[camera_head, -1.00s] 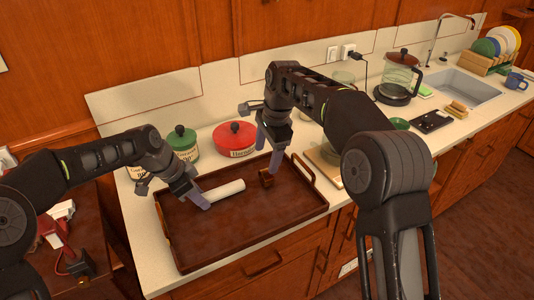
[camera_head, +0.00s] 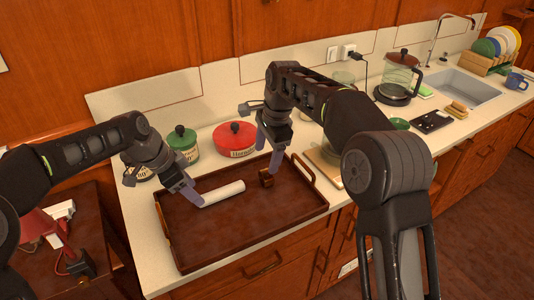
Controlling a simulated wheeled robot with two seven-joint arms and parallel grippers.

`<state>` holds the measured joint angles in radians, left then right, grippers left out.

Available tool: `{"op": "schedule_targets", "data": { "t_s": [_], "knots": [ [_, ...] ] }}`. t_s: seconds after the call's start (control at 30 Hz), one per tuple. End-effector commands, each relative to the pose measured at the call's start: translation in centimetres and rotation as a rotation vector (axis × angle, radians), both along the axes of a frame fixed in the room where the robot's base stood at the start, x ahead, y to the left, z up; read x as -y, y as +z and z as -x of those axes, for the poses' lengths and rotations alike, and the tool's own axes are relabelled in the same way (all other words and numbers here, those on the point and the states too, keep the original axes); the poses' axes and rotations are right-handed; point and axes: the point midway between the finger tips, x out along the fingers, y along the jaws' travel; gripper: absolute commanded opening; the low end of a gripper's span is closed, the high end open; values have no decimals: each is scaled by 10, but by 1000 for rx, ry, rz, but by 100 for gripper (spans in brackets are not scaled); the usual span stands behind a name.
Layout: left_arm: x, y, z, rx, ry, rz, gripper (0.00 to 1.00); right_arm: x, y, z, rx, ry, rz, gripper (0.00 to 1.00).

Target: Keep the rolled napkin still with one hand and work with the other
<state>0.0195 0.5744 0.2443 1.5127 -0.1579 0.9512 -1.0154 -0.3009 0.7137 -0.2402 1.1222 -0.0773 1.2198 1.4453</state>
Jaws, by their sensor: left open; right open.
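The rolled napkin (camera_head: 222,194) is a white cylinder lying on the brown wooden tray (camera_head: 240,239), towards its back left. My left gripper (camera_head: 194,200) is open at the napkin's left end, with its fingertips close to it; I cannot tell whether they touch. A small brown wooden piece, perhaps a napkin ring (camera_head: 265,178), stands on the tray to the right of the napkin. My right gripper (camera_head: 268,158) is open and empty above the back of the tray, its fingers pointing down near the brown piece.
A red canister (camera_head: 234,136) and a green-lidded jar (camera_head: 184,144) stand behind the tray. A wooden board (camera_head: 325,163) lies to its right, partly hidden by my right arm. A coffee press (camera_head: 398,80) stands further right. The front of the tray is clear.

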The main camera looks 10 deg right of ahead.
Motion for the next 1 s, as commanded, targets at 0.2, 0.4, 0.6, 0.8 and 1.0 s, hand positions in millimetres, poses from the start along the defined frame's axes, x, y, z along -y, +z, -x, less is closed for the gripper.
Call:
{"op": "schedule_targets", "data": {
  "t_s": [0.2, 0.4, 0.6, 0.8, 1.0],
  "knots": [
    [-17, 44, 5, 3, 3, 1, 55, 0, 0, 0, 0, 0, 0, 70],
    [-27, 67, 8, 0, 1, 0, 55, 0, 0, 0, 0, 0, 0, 70],
    [-29, 72, 9, -1, 1, 0, 55, 0, 0, 0, 0, 0, 0, 70],
    [-29, 72, 9, -1, 1, 0, 55, 0, 0, 0, 0, 0, 0, 70],
    [-29, 72, 9, -1, 1, 0, 55, 0, 0, 0, 0, 0, 0, 70]
  ]
}}
